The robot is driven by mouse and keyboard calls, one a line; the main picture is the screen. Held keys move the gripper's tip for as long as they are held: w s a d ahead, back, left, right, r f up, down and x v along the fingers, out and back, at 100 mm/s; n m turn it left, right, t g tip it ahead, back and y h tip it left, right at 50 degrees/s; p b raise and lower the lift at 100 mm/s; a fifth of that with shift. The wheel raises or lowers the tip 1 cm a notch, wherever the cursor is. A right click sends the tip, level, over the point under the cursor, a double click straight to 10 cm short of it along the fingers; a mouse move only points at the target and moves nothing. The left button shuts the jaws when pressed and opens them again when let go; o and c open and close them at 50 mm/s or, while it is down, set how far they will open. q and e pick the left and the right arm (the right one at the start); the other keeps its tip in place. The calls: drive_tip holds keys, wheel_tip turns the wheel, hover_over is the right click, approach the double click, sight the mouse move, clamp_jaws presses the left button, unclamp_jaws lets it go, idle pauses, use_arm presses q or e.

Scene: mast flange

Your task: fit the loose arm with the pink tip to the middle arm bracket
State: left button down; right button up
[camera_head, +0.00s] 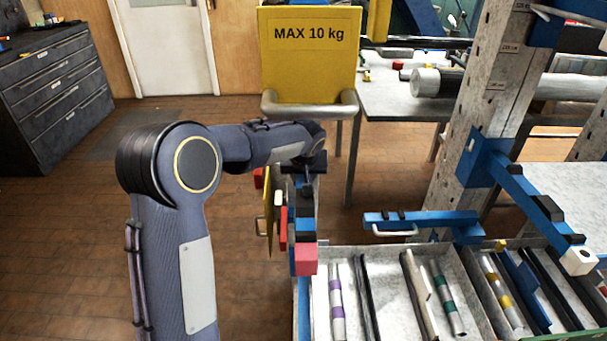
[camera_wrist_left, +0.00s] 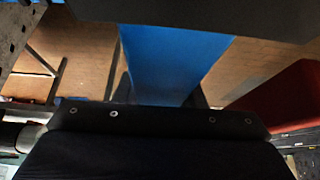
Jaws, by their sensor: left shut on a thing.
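My left gripper (camera_head: 306,172) is shut on a blue arm (camera_head: 305,235) with black bands. The arm's pink tip (camera_head: 306,260) points toward the camera, above the left end of the tray. In the left wrist view the blue arm (camera_wrist_left: 175,60) runs between the dark jaws. The perforated grey mast (camera_head: 475,130) stands to the right, apart from the held arm. A blue bracket (camera_head: 480,160) on it carries a blue arm with a white tip (camera_head: 579,261). Lower down, another blue arm (camera_head: 420,218) points left. I cannot tell which bracket is the middle one. My right gripper is not in view.
A grey divided tray (camera_head: 385,290) below holds banded rods and dark bars. A yellow "MAX 10 kg" sign (camera_head: 309,55) stands behind my gripper. A yellow plate (camera_head: 268,220) and red pieces are close left of the held arm. A table (camera_head: 400,100) stands behind.

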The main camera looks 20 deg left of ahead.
sight(303, 177)
use_arm(q)
drive_tip(key=shift+f+b, duration=0.85)
drive_tip(key=shift+f, duration=0.15)
drive_tip(key=c, duration=0.8)
unclamp_jaws()
drive_tip(key=shift+c, duration=0.2)
drive_tip(key=v, duration=0.7)
drive_tip(key=shift+s+d+r+p, duration=0.1)
drive_tip(key=shift+s+r+p, duration=0.05)
drive_tip(key=shift+r+p, duration=0.2)
